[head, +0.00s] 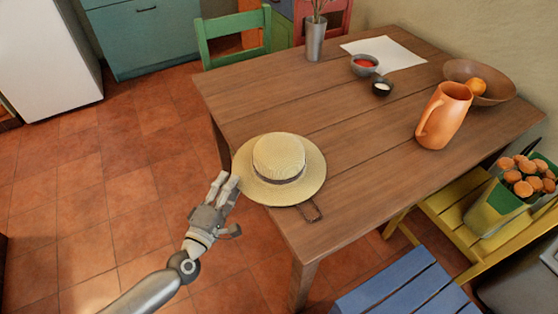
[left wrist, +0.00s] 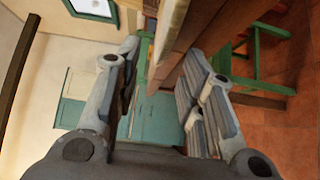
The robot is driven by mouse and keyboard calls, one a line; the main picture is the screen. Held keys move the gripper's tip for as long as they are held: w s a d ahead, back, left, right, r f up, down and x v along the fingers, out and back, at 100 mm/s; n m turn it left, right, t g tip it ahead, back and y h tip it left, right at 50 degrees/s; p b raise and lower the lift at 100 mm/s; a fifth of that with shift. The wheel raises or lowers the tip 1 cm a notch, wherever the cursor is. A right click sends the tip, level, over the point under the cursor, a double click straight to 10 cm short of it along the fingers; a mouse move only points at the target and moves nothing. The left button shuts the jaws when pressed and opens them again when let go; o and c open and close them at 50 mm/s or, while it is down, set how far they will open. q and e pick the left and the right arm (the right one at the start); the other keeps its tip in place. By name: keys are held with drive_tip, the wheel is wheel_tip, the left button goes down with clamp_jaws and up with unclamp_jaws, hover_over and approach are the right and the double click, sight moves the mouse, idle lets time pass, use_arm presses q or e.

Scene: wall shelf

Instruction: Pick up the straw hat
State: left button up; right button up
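The straw hat (head: 278,158) lies crown up on the near left corner of the wooden table (head: 345,125). It has a pale crown with a dark band, and its brim reaches to the table's left edge. My left gripper (head: 226,182) is just left of the brim, over the floor beside the table edge. In the left wrist view, the fingers of my left gripper (left wrist: 160,50) stand apart with a clear gap between them. I cannot clearly make out the hat in that view, and whether a finger touches the brim cannot be told. My right gripper is not in view.
An orange jug (head: 445,115), a wooden bowl (head: 497,82), small bowls and a metal vase (head: 314,40) stand farther back on the table. A green chair (head: 233,35), a yellow chair (head: 450,212) and a blue seat (head: 405,290) surround it. The floor at left is clear.

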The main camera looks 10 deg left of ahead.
use_arm(q)
drive_tip(key=x, duration=0.3)
drive_tip(key=shift+w+d+f, duration=0.1)
drive_tip(key=shift+w, duration=0.25)
clamp_jaws()
